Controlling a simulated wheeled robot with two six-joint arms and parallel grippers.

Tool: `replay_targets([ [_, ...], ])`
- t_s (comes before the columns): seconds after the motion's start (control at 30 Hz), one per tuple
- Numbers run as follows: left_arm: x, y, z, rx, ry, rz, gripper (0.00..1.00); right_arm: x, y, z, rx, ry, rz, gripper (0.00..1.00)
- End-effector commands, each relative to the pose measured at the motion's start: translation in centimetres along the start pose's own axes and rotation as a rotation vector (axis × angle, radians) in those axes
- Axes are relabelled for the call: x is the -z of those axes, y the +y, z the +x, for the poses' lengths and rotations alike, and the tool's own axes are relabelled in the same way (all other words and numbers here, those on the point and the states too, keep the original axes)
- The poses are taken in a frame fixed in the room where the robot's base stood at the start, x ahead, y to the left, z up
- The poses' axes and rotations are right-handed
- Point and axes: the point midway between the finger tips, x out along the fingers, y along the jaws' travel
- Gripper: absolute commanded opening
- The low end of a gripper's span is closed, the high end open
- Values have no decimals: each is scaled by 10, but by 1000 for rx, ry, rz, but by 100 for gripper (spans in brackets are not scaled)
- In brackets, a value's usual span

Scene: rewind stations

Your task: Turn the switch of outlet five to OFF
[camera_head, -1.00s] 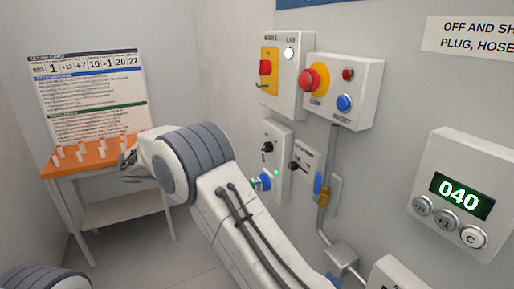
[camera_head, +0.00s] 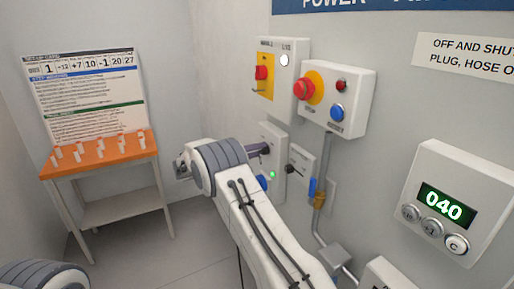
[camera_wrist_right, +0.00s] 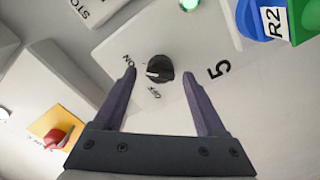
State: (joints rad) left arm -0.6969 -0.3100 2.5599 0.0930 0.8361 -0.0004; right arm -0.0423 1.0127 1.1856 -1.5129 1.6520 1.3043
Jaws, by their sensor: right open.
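The outlet five panel (camera_head: 279,192) is a white box on the wall with a lit green lamp (camera_head: 272,174). In the right wrist view its black round switch (camera_wrist_right: 160,68) sits by a printed 5, with ON at its upper left and OFF below. The switch's white mark points left, roughly between the two labels and closer in height to ON. My right gripper (camera_wrist_right: 161,76) is open, its dark fingers on either side of the switch; contact cannot be told. In the head view the fingers (camera_head: 257,149) reach the panel's upper part. My left gripper is out of view.
A second switch box (camera_head: 301,168) stands right of the panel. Above are a red-knob box (camera_head: 291,95) and a red-and-blue button box (camera_head: 351,101). An orange table (camera_head: 105,151) stands left.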

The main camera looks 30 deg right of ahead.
Motion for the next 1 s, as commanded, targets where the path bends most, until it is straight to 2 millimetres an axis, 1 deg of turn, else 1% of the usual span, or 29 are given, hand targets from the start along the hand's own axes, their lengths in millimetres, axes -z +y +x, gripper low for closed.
replay_targets([
  [0.13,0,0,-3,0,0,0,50,0,0,8,0,-1,-1,74],
  [0.37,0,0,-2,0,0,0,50,-1,0,8,1,-1,0,74],
  [0.4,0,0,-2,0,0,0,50,-1,0,8,1,-1,-1,66],
  [0.47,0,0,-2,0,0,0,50,0,0,8,1,-1,-1,43],
  [0.5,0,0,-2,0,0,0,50,0,0,8,1,-1,-1,28],
  [0.57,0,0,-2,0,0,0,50,0,0,8,1,-1,-1,5],
  [0.6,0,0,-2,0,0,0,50,0,0,8,1,-1,-1,0],
  [0.87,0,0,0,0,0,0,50,-1,-1,8,1,-1,-23,0],
  [1.0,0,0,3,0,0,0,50,-2,-2,8,1,-1,-78,0],
])
